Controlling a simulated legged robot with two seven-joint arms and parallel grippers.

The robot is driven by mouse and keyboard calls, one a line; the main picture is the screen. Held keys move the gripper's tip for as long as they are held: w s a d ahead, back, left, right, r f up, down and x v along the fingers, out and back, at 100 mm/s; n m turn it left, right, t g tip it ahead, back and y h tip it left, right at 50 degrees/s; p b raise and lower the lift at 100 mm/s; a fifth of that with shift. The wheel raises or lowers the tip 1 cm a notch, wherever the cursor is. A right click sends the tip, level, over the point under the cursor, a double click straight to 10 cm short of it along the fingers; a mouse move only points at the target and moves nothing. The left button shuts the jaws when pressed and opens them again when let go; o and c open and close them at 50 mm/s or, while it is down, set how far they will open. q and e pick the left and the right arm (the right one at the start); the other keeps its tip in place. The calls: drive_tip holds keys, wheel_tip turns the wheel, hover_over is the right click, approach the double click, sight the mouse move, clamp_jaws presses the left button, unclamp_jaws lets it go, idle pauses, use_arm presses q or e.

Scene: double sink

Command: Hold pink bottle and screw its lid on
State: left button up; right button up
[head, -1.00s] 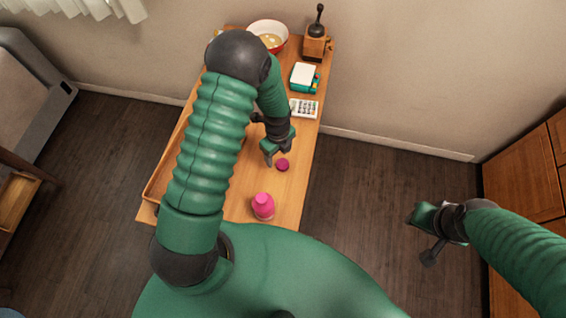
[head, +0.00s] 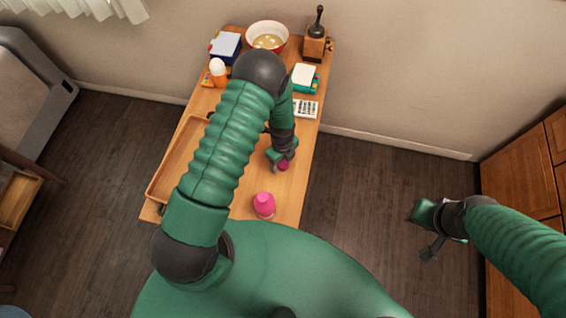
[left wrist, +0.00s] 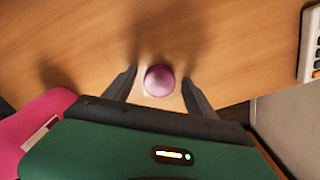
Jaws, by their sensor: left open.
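The pink bottle (head: 264,205) stands upright on the near end of the wooden table. A small purple-pink lid (head: 284,166) lies on the table beyond it. My left gripper (head: 281,160) is over the lid. In the left wrist view the lid (left wrist: 159,80) sits between the two open fingers, with a gap on each side. Part of the pink bottle (left wrist: 40,130) shows at the left edge of that view. My right gripper (head: 432,232) hangs over the floor to the right, away from the table; its jaw opening is unclear.
On the wooden table (head: 240,207) a tray (head: 162,176) lies along the left side. A calculator (head: 306,108), a box (head: 303,77), a grinder (head: 315,42), a bowl (head: 267,37), a blue box (head: 225,47) and an orange bottle (head: 217,73) stand farther back.

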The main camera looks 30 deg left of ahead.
sight(282, 163)
use_arm(q)
drive_tip(key=c, duration=1.4)
drive_tip(key=shift+r, duration=0.1)
wheel_tip(282, 163, up, 9)
drive_tip(key=shift+f+b, duration=0.2)
drive_tip(key=shift+b, duration=0.95)
drive_tip(key=shift+r, duration=0.65)
